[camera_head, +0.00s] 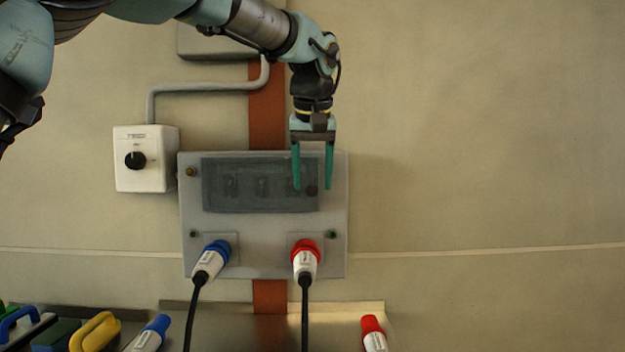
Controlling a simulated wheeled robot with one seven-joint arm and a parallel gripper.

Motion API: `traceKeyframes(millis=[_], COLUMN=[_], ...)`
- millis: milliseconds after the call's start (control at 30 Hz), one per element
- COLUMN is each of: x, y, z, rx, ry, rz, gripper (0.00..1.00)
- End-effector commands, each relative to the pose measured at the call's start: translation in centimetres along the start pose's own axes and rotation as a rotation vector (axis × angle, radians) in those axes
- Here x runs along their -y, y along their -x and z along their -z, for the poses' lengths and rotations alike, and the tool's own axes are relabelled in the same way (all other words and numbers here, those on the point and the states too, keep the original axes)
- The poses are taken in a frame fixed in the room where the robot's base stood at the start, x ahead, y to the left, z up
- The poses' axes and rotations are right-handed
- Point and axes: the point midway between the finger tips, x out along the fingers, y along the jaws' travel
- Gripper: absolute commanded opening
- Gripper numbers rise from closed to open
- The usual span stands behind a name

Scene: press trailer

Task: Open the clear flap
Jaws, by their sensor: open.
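The clear flap (240,186) is a dark, see-through rectangular cover on the upper half of a grey wall panel (265,260). It looks closed, with dim shapes showing behind it. A dark round knob (312,190) sits at its lower right. My gripper (312,188) points down in front of the flap's right end. Its two teal fingers are apart, one on each side of the knob in the picture. Nothing shows between them but the knob. I cannot tell whether the fingers touch the flap or the knob.
Blue (214,255) and red (305,258) plugs with black cables sit in the panel below. A white switch box (146,160) is at the left. A shelf (260,323) below holds loose plugs and a yellow handle (96,332). The right wall is clear.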

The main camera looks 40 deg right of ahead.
Motion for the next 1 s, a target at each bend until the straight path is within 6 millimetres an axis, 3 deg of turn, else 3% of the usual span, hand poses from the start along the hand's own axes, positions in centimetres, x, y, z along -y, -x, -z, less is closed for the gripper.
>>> traceKeyframes(millis=[433, 900, 1000], x=[0.01, 0.01, 0.01], y=[-1.05, -1.03, -1.03], z=[-0.03, -0.02, -0.02], rx=[0.000, 0.000, 0.000], ry=[0.000, 0.000, 0.000], rz=[0.000, 0.000, 0.000], gripper=[0.60, 0.07, 0.00])
